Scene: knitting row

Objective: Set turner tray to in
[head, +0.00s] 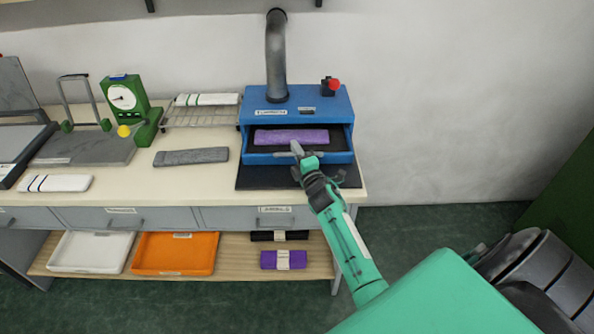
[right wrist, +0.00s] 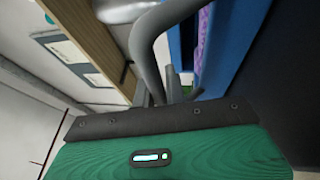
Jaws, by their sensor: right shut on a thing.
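The blue turner (head: 297,101) stands at the right end of the bench. Its blue tray (head: 268,158) is pulled part way out of the front opening, and a purple knitted piece (head: 291,136) lies in it. My right gripper (head: 299,156) is at the front of the tray, shut on its grey bar handle. In the right wrist view the gripper fingers (right wrist: 168,88) are close to the handle, with the tray's blue side (right wrist: 222,45) and a strip of purple beside them. My left gripper is out of view.
A dark mat (head: 248,178) lies under the tray. A grey knitted piece (head: 191,156), a wire rack (head: 199,114) and a green dial gauge (head: 125,96) are to the left. White (head: 57,266) and orange (head: 139,269) trays sit on the lower shelf.

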